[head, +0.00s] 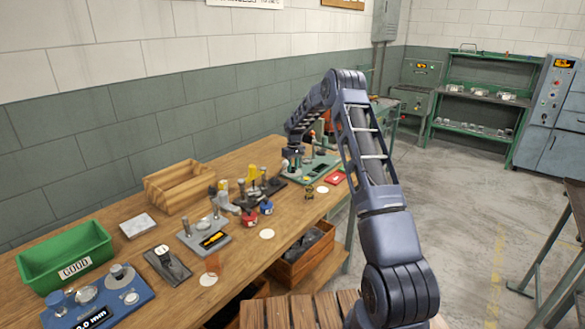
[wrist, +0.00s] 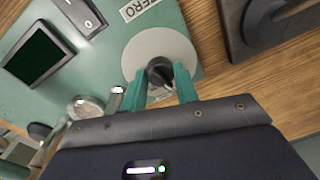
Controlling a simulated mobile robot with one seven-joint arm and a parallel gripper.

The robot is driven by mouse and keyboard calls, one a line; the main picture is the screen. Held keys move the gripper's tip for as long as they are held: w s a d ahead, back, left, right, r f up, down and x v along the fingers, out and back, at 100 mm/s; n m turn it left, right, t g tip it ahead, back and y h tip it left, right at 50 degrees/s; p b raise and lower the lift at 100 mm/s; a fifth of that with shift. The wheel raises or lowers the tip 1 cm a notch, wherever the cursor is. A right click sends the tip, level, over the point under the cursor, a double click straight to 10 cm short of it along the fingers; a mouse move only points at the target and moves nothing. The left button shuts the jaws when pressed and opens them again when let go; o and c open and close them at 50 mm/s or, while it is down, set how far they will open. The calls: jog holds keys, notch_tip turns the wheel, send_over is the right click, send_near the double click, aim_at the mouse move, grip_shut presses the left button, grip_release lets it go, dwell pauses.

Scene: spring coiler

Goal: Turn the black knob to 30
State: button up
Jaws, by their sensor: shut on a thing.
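In the wrist view the black knob (wrist: 160,72) stands on a round grey dial plate (wrist: 148,48) on a green panel (wrist: 100,60). My gripper (wrist: 160,82) has its two teal fingers on either side of the knob and is shut on it. The knob's pointer and the dial's numbers cannot be read here. In the head view my arm reaches over the bench to the green device (head: 318,165), and the knob is hidden there.
A dark base (wrist: 265,25) stands close on the right. The wooden bench (head: 235,258) holds several other tools, a green bin (head: 65,252) and a wooden box (head: 182,190).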

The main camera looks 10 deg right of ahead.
aim_at(294, 168)
jog(key=shift+m, duration=1.6)
jog(key=o, duration=1)
jog(key=r, duration=1)
jog(key=shift+d+r, duration=0.35)
jog(key=shift+r, duration=0.05)
